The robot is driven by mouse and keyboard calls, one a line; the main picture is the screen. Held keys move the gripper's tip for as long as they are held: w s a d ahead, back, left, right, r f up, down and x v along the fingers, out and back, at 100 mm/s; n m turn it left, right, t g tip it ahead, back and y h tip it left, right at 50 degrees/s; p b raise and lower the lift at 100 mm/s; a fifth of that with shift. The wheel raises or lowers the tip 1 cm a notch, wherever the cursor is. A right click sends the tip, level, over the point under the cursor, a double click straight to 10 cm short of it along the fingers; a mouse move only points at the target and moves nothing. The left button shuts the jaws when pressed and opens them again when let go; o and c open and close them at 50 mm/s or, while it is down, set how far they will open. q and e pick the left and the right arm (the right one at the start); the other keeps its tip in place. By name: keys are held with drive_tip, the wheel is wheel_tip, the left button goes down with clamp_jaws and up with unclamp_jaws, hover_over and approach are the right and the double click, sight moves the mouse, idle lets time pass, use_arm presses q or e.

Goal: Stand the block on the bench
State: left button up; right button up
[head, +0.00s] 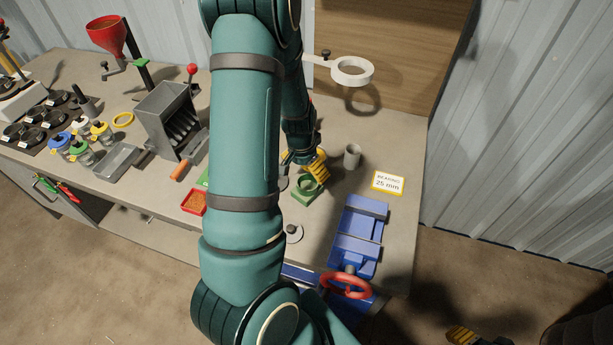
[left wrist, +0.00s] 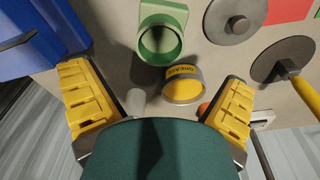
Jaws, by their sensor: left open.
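A green block (head: 303,194) with a round ring-shaped bore sits on the bench (head: 395,135), left of the blue vise. In the left wrist view the green block (left wrist: 178,17) is at top centre with its bore facing the camera. My left gripper (head: 312,163) is close behind the block in the head view, pointing down. In the left wrist view its yellow fingers (left wrist: 157,82) are wide apart, with the block beyond the tips and nothing held. My right gripper (head: 464,337) shows only partly at the bottom right edge, away from the bench; its opening cannot be made out.
The blue vise (head: 358,222) with a red handwheel (head: 347,286) stands right of the block. A grey cup (head: 352,156) and a bearing sign (head: 388,182) are nearby. A grease tin (left wrist: 184,86) lies between the fingers' lines. A white ring stand (head: 352,71) overhangs behind.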

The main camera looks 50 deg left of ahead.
use_arm(q)
drive_tip(key=shift+s+r, duration=0.15)
drive_tip(key=shift+r, duration=0.7)
drive_tip(key=shift+s+r, duration=0.1)
drive_tip(key=shift+r, duration=0.75)
